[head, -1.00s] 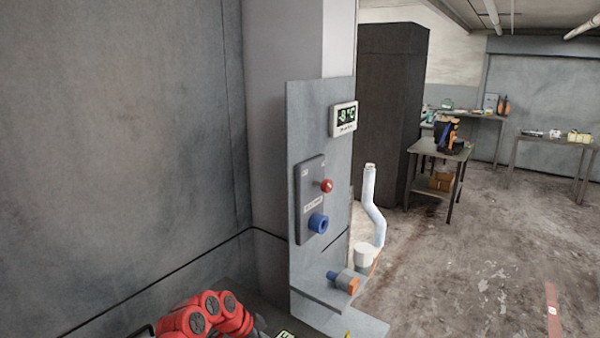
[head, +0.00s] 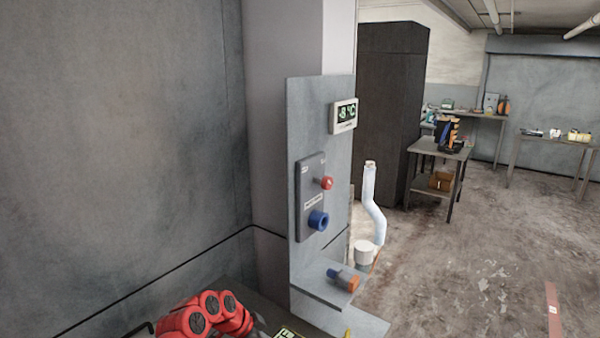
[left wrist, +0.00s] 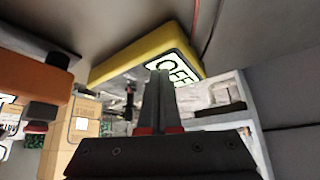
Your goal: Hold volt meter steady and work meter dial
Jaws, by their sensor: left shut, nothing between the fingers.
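The volt meter is a yellow-cased device (left wrist: 125,62) in the left wrist view, with a pale display (left wrist: 180,69) bearing large dark characters, partly hidden by my fingers. In the head view a pale display with dark characters (head: 289,333), probably the meter's, shows at the bottom edge, mostly cut off. The dial cannot be made out. My left gripper (left wrist: 160,78) is shut and empty, its fingertips in front of the display; I cannot tell if they touch it. In the head view only red links of my own arm show. My right gripper is not in view.
A grey panel (head: 328,110) stands upright ahead, carrying a temperature display (head: 343,116), a control box with a red knob (head: 326,183) and a blue socket (head: 318,221). A blue-and-orange plug (head: 345,278) rests on its ledge. Open floor (head: 470,270) lies right.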

